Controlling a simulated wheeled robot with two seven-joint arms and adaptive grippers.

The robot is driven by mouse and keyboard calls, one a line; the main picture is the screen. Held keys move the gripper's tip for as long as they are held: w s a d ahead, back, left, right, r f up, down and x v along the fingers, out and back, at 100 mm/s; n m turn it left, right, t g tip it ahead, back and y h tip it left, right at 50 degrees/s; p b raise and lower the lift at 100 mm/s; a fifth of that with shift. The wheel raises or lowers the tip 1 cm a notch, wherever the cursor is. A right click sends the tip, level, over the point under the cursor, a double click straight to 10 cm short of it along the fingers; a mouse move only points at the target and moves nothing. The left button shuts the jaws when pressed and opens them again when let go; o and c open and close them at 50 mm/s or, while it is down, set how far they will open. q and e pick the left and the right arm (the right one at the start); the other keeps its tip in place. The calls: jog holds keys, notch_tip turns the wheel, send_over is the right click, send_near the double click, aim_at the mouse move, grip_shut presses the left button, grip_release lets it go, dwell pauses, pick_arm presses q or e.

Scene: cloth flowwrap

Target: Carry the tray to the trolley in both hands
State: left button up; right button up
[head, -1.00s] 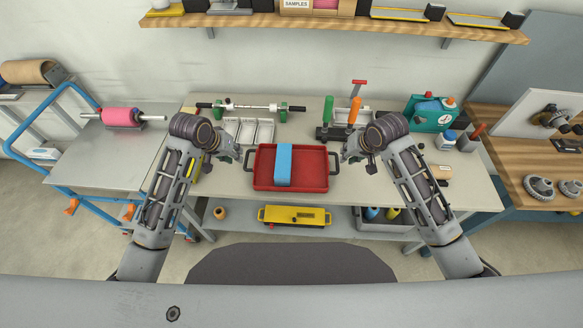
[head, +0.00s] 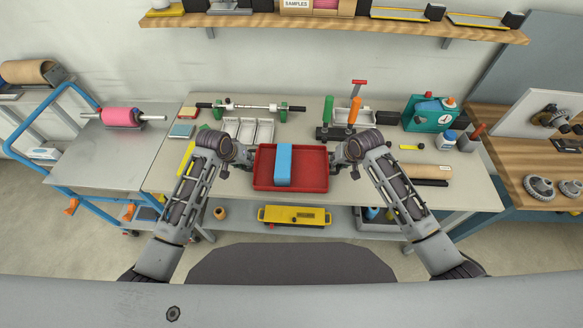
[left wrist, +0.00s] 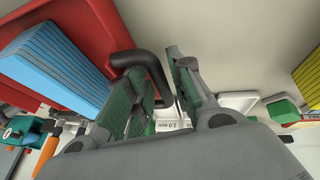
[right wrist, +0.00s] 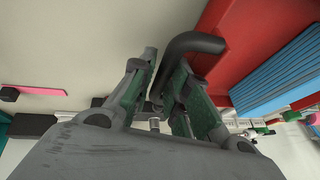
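The red tray (head: 310,176) lies level on the workbench with a blue stack of cloths (head: 284,165) in it. It has a black bar handle at each end. My left gripper (head: 246,160) is at the left handle (left wrist: 147,62); its fingers (left wrist: 160,95) are open, with the bar between them. My right gripper (head: 336,161) is at the right handle (right wrist: 190,45); its fingers (right wrist: 160,95) are open on either side of the bar. Contact with the bars is hard to tell. The trolley (head: 88,160), steel-topped with a blue frame, stands at the left.
A pink roll on a rod (head: 122,117) lies on the trolley's back part; its front is bare. White trays (head: 248,130) and a rod on green stands (head: 250,107) are behind the red tray.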

pick_arm(q)
jog(key=shift+w+d+f, duration=0.1)
jog(key=shift+f, duration=0.2)
pick_arm(e)
jog(key=shift+w+a+f, duration=0.1)
jog(key=shift+w+f, duration=0.05)
jog(key=shift+f, duration=0.15)
pick_arm(q)
jog(key=shift+c, duration=0.5)
pick_arm(e)
jog(key=shift+c, duration=0.4)
pick_arm(q)
grip_shut()
pick_arm(e)
grip_shut()
